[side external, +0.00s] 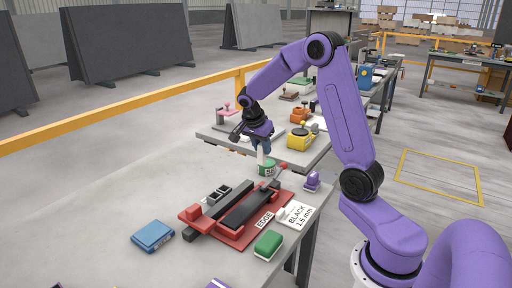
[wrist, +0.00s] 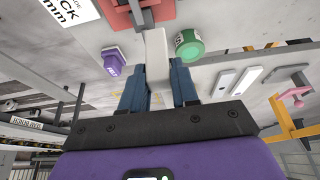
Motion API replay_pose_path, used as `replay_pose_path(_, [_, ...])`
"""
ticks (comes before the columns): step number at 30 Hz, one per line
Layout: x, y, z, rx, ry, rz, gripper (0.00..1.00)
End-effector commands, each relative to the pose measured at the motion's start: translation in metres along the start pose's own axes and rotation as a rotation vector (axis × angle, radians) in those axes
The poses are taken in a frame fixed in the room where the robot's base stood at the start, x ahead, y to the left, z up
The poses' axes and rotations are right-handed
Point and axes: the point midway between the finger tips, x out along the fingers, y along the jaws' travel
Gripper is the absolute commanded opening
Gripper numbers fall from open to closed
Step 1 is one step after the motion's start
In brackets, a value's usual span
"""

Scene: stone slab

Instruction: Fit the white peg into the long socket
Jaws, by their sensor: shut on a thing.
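The white peg (wrist: 157,58) is a pale upright bar between the blue fingers of my gripper (wrist: 158,85) in the wrist view. In the side view my gripper (side external: 262,145) is shut on it and points down, with the peg (side external: 260,158) showing below the fingers. The peg is above or behind a round green container (side external: 267,169); I cannot tell whether it touches anything. A red fixture (side external: 258,229) with long black bars lies in front of the gripper. A small black block with two openings (side external: 217,193) sits on its left. I cannot tell which part is the long socket.
A purple block (side external: 312,181) and a white label card (side external: 296,214) lie right of the fixture. A green block (side external: 268,244) and a blue block (side external: 153,235) lie in front. A second table (side external: 215,133) holds several coloured tools behind. The slab's left side is clear.

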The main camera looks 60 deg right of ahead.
Motion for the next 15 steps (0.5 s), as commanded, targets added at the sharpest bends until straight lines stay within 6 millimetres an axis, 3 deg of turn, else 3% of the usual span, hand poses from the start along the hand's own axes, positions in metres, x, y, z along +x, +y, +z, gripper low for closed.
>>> replay_pose_path(4, [-0.010,0.007,0.015,-0.004,-0.001,-0.002,0.00])
replay_pose_path(12, [-0.042,0.024,0.077,-0.007,-0.002,-0.003,0.00])
replay_pose_path(15, [-0.049,0.030,0.091,-0.005,-0.001,-0.002,0.00])
